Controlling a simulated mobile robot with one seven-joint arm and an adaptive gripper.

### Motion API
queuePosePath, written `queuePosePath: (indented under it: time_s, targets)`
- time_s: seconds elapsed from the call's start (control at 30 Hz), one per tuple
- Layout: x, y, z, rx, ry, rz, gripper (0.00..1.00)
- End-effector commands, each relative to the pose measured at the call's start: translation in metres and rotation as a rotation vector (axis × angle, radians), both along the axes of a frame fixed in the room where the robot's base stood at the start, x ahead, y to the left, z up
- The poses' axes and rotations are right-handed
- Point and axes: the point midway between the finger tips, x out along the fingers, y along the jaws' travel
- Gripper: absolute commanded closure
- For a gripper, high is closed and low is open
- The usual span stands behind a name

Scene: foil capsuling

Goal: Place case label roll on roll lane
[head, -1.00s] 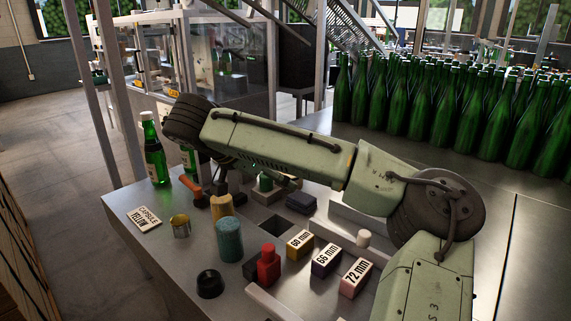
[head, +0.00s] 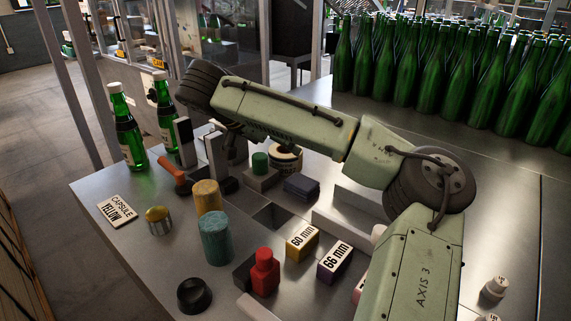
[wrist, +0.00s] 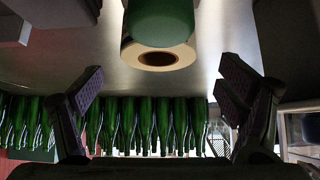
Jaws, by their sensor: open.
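The case label roll seems to be the pale ring-shaped roll (head: 287,157) on the table, just behind a green cylinder (head: 260,162) on a grey block. In the wrist view the tan roll (wrist: 177,58) lies flat with its dark centre hole showing; the green cylinder (wrist: 160,20) hides part of it. My gripper (wrist: 160,110) is open and empty, its dark fingers wide apart and clear of the roll. In the head view the gripper is mostly hidden by my arm. I cannot tell which surface is the roll lane.
Green bottles (head: 440,70) crowd the back right. Two labelled bottles (head: 127,130) stand at the left. A teal cylinder (head: 215,238), yellow cylinder (head: 207,196), red stamp-like piece (head: 264,273) and blocks marked 60 mm (head: 301,243) and 66 mm (head: 334,263) fill the near table.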

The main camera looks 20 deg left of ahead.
Motion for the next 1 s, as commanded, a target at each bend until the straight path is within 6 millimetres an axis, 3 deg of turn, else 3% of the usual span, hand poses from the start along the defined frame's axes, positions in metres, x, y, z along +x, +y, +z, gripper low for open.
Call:
queuePosePath:
  time_s: [0.33, 0.67, 1.0]
  targets:
    - [0.027, -0.013, -0.034, -0.002, 0.0, -0.001, 0.12]
    - [0.033, -0.014, -0.04, 0.0, 0.0, 0.001, 0.12]
    - [0.032, -0.014, -0.04, 0.0, 0.0, 0.001, 0.35]
